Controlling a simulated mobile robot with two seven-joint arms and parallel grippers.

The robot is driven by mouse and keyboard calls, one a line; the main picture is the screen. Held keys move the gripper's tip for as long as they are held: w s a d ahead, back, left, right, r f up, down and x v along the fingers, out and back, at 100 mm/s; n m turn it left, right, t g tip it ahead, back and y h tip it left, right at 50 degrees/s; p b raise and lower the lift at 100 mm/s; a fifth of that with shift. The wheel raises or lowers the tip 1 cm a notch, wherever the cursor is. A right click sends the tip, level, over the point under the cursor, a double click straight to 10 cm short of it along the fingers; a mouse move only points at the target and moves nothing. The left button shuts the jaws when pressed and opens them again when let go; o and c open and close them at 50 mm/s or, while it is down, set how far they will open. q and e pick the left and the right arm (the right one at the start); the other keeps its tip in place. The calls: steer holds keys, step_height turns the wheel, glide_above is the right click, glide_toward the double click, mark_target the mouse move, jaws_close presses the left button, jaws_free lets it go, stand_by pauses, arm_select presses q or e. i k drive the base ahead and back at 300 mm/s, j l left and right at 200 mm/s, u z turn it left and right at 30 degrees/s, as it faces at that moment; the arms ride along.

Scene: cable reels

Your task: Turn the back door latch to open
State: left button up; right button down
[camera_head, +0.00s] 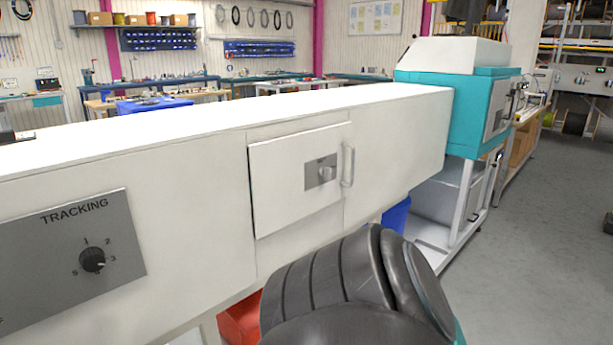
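A square white door panel (282,195) is set in the front side of a long white machine body (190,220). It looks closed, with dark gaps along its edges. A grey plate with a small light latch knob (325,174) sits on the right part of the door. Its exact turn position is too small to tell. A vertical bar handle (347,165) stands just right of the latch. A dark, ribbed part of my arm fills the bottom middle, below and right of the door. Neither gripper's fingers show.
A grey TRACKING panel with a black dial (92,260) is on the machine at the left. A teal and white unit (470,110) stands at the far right end. A red container (240,320) and a blue bin (397,215) are beneath. Grey floor (545,250) is open at right.

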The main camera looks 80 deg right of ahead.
mark_target(324, 171)
steer(key=z, duration=2.6)
